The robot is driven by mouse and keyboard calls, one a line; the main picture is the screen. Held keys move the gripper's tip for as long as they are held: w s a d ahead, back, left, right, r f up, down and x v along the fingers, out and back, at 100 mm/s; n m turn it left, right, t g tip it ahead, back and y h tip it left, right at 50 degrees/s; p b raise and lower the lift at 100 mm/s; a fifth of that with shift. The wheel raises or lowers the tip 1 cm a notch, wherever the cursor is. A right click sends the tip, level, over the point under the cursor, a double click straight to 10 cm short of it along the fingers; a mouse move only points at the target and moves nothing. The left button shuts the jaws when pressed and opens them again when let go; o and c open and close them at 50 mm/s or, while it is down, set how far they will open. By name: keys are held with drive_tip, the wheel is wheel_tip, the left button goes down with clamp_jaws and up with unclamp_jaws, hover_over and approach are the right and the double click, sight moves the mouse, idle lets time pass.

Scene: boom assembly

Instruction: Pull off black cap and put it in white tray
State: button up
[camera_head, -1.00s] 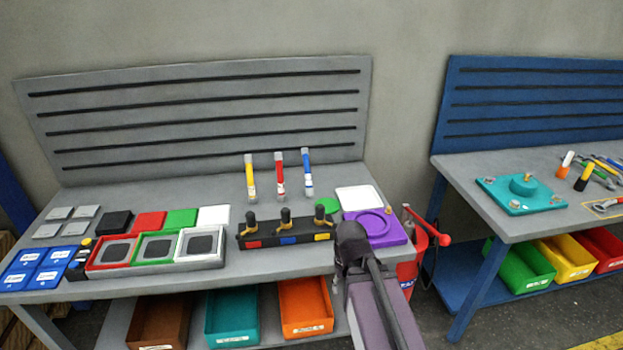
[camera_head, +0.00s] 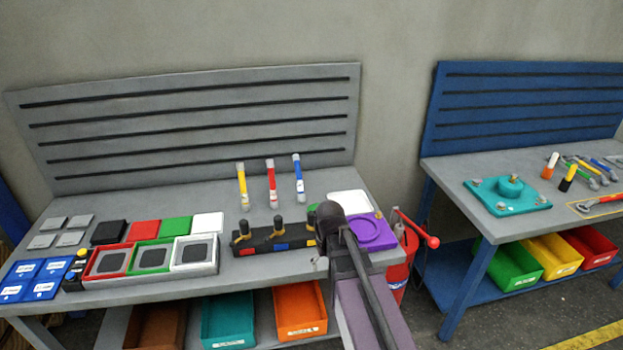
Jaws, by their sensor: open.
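Black-topped pegs stand on the black rack (camera_head: 272,246) on the grey bench; the left peg (camera_head: 243,228) and middle peg (camera_head: 278,223) show clearly. A black square piece (camera_head: 108,232) lies at the bench's left. Which one is the black cap is unclear. A white-framed tray (camera_head: 194,267) with a dark square inside ends the row of three trays. My gripper (camera_head: 322,260) is at the dark end of my arm, beside the rack's right end. It is open and appears empty; its fingers are small and partly hidden. My arm covers part of the rack's right side.
A purple fixture (camera_head: 371,232) and a white plate (camera_head: 348,203) are at the bench's right. Yellow, red and blue tubes (camera_head: 271,183) stand behind the rack. A red extinguisher (camera_head: 398,272) stands between this bench and the blue bench (camera_head: 440,170). Free grey surface lies in front of the rack.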

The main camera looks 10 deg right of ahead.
sight(312, 213)
drive_tip(key=w+r+n+p, duration=0.1)
drive_tip(key=w+r+p, duration=0.4)
drive_tip(key=w, duration=0.6)
drive_tip(key=w+r+n+p, duration=0.1)
drive_tip(key=w+r+p, duration=0.5)
drive_tip(key=w, duration=0.5)
drive_tip(key=shift+w+r+n, duration=0.2)
drive_tip(key=shift+r+n, duration=0.1)
drive_tip(key=shift+r, duration=0.3)
drive_tip(key=shift+f+b, duration=0.25)
drive_tip(key=shift+b, duration=0.05)
wheel_tip(312, 213, down, 13)
drive_tip(key=b, duration=1.3)
drive_tip(key=shift+f, duration=0.15)
clamp_jaws()
